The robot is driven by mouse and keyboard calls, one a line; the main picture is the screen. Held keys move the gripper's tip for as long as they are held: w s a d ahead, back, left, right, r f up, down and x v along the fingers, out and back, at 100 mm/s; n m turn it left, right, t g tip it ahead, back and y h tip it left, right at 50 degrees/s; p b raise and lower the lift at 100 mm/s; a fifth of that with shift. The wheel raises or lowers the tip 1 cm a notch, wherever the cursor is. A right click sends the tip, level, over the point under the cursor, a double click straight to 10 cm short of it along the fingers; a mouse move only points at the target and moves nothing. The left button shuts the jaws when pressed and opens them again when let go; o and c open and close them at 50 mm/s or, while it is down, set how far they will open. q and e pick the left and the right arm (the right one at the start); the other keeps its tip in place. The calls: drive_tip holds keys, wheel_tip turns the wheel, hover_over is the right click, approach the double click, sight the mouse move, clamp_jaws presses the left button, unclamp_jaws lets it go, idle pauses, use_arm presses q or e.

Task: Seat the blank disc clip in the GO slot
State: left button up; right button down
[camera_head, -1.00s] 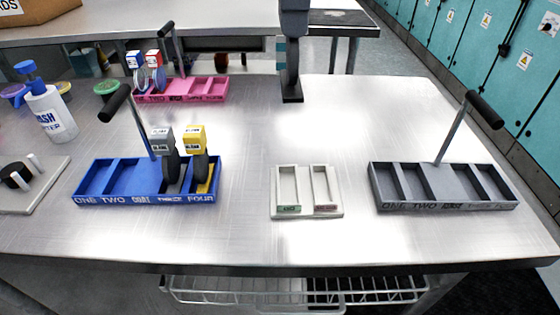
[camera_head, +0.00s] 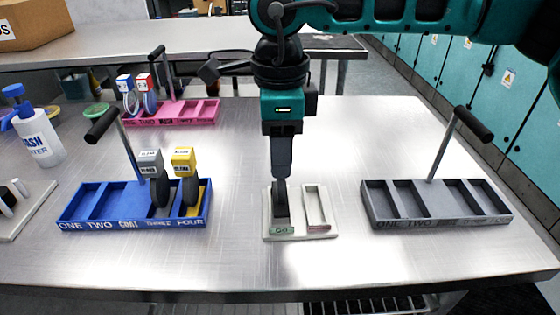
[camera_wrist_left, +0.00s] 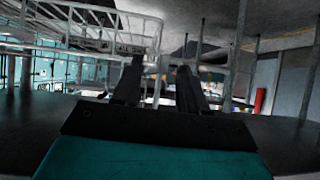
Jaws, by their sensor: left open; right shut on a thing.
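A pale two-slot block (camera_head: 301,233) stands mid-table. Its left slot has a green GO label (camera_head: 282,230); its right slot (camera_head: 317,206) has a reddish label and is empty. My right gripper (camera_head: 281,180) points down over the GO slot, shut on a disc clip (camera_head: 281,206). The clip's dark disc is upright, with its lower part in or just over the GO slot; I cannot tell whether it touches the bottom. The clip's top is hidden by the fingers. My left gripper (camera_wrist_left: 158,85) is open and empty in the left wrist view, away from the block.
A blue tray (camera_head: 100,221) at left holds a grey clip (camera_head: 151,162) and a yellow clip (camera_head: 184,160). An empty grey tray (camera_head: 440,222) stands at right. A pink tray (camera_head: 190,119) with clips is behind. Upright handles rise from the trays. A white bottle (camera_head: 38,138) stands far left.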

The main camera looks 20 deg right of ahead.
drive_tip(key=shift+f, duration=1.25)
drive_tip(key=shift+f, duration=0.2)
drive_tip(key=c, duration=0.6)
unclamp_jaws()
drive_tip(key=shift+r, duration=0.2)
wheel_tip(320, 180, up, 12)
drive_tip(key=shift+r+p, duration=0.1)
drive_tip(key=shift+p, duration=0.3)
